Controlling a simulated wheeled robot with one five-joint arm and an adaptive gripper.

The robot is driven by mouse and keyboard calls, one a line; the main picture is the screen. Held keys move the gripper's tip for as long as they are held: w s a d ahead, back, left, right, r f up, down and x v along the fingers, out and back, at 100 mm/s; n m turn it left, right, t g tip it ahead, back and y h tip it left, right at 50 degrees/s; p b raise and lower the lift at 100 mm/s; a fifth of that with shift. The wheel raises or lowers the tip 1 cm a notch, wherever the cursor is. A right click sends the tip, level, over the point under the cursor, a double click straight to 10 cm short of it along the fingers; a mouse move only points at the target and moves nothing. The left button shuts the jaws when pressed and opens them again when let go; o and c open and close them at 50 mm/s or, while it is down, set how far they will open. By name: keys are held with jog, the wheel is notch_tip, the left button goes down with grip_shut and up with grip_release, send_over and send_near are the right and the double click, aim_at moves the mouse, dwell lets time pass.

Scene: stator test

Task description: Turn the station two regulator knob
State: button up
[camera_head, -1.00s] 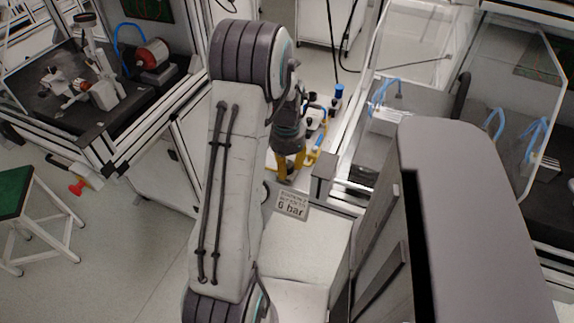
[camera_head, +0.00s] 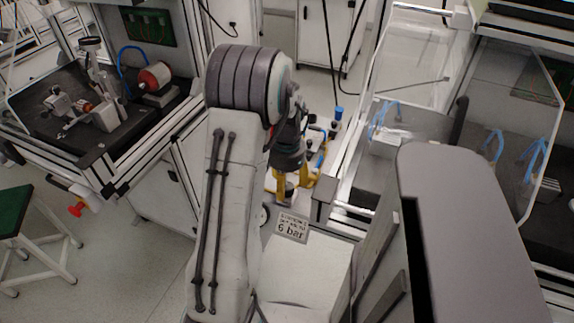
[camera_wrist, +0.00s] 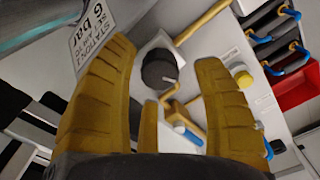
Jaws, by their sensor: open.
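The regulator knob (camera_wrist: 159,68) is a dark round knob with a pale pointer mark, on a light panel in the wrist view. My gripper (camera_wrist: 165,62) has yellow ribbed fingers, spread apart, one on each side of the knob in this view. I cannot tell whether either finger touches it. In the head view my gripper (camera_head: 290,182) is beyond the forearm, just above the "6 bar" sign, and the knob cannot be made out there. The sign (camera_wrist: 92,32) also shows at the upper left of the wrist view, partly cut off.
Yellow pipework and a yellow button (camera_wrist: 243,79) lie right of the knob, with a blue-tipped part (camera_wrist: 188,134) below. A red bin (camera_wrist: 297,84) and blue-looped fittings are farther right. A clear-walled enclosure (camera_head: 400,75) stands close right of my gripper in the head view.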

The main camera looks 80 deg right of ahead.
aim_at(288, 185)
notch_tip(288, 185, up, 10)
dwell(0.5)
dwell(0.7)
jog(key=w+a+f+n+y, duration=0.1)
jog(key=a+f+n, duration=0.3)
jog(key=a+n, duration=0.35)
jog(key=w+a+r+n+t+p, duration=0.1)
jog(key=w+a+r+n+p, duration=0.2)
jog(key=w+a+r+n, duration=0.3)
jog(key=w+a+r+n+t+p, duration=0.1)
jog(key=w+a+r+n+p, duration=0.2)
jog(key=a, duration=1.2)
jog(key=w+a+r+n+t+h+p, duration=0.1)
jog(key=w+a+r+n+p, duration=0.2)
jog(key=w+a+r+n, duration=0.6)
jog(key=shift+w+a+n, duration=0.35)
jog(key=shift+w+a, duration=0.6)
jog(key=shift+a, duration=0.25)
jog(key=shift+d, duration=0.15)
